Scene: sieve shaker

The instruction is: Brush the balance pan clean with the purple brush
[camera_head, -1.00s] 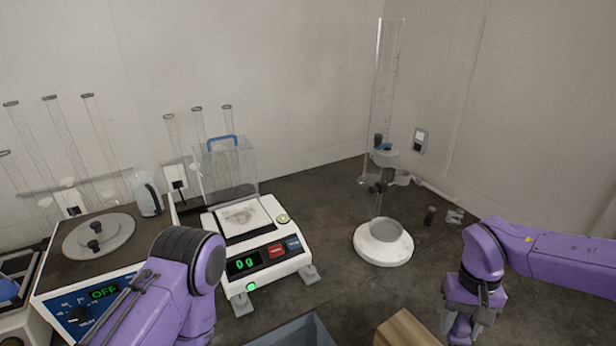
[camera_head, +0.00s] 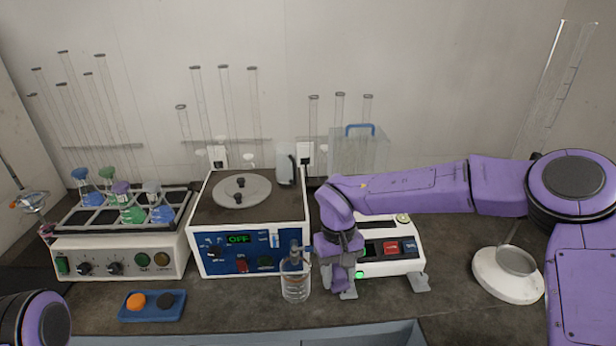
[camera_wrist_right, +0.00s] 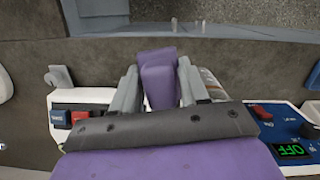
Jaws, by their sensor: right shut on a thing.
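The balance (camera_head: 380,268), a white box with a red and a blue button, stands right of the middle in the head view. Its pan is hidden behind my right arm. A corner of the balance with its buttons shows at the left of the right wrist view (camera_wrist_right: 85,120). My right gripper (camera_wrist_right: 158,82) is shut on a purple block-like piece, the purple brush (camera_wrist_right: 158,75); no bristles can be made out. In the head view this gripper (camera_head: 343,282) points down at the balance's front left edge. My left gripper is out of view.
A glass bottle (camera_head: 295,283) stands close left of my right gripper. Behind it is the blue-fronted shaker (camera_head: 250,262) reading OFF. A flask heater (camera_head: 120,258), a blue tray (camera_head: 152,306) and a clear cover with blue handle (camera_head: 360,150) are nearby. A white-based stand (camera_head: 508,278) is right.

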